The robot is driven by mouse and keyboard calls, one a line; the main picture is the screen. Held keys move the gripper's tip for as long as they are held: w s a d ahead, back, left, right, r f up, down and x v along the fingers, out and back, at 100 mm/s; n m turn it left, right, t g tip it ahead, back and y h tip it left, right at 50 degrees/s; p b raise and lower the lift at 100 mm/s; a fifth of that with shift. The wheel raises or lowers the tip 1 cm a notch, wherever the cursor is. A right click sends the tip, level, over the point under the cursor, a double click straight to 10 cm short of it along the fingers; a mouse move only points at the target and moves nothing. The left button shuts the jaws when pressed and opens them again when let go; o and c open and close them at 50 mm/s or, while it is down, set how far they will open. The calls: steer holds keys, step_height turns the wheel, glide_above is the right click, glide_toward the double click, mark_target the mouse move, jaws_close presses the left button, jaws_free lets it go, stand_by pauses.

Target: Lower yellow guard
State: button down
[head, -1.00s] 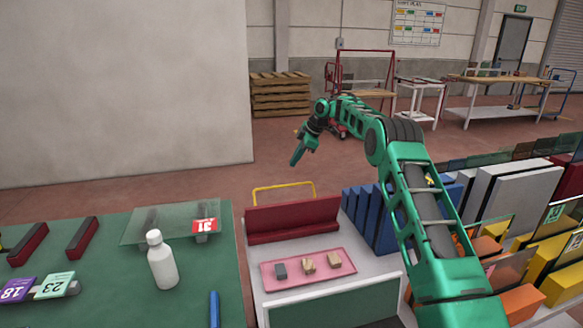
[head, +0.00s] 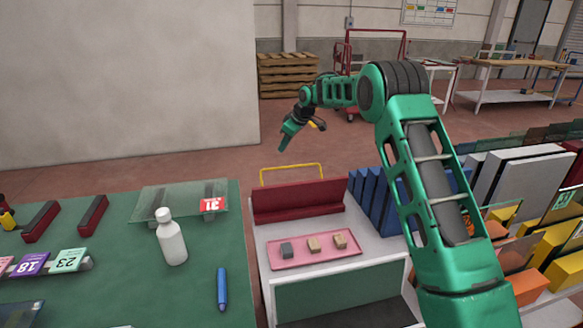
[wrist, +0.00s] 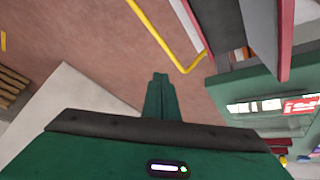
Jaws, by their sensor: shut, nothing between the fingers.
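The yellow guard (head: 291,167) is a thin bar frame standing up behind the dark red rail of the edger bench in the head view. In the wrist view the yellow guard (wrist: 157,38) crosses the top and bends at a corner right of centre. In the wrist view my gripper's fingers (wrist: 160,80) are together, apart from the bar with floor showing between. The guard's lower ends are hidden behind the rail.
The red rail (head: 300,201) stands along the back of the white bench. A pink tray (head: 315,252) holds small blocks. Blue upright panels (head: 367,190) stand to the right. A green table (head: 120,295) with a white bottle (head: 171,238) is at left. The floor behind the guard is clear.

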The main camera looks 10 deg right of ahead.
steer(key=s+d+r+m+t+h, duration=0.1)
steer(key=s+d+m+t+h, duration=0.2)
steer(key=s+m, duration=0.6)
steer(key=shift+s+m, duration=0.3)
steer(key=shift+s, duration=0.75)
glide_toward(290, 167)
steer(key=s+f+x, duration=0.1)
steer(key=x, duration=0.4)
steer(key=shift+w+f, duration=0.15)
steer(key=shift+w, duration=0.7)
steer(key=shift+w, duration=0.2)
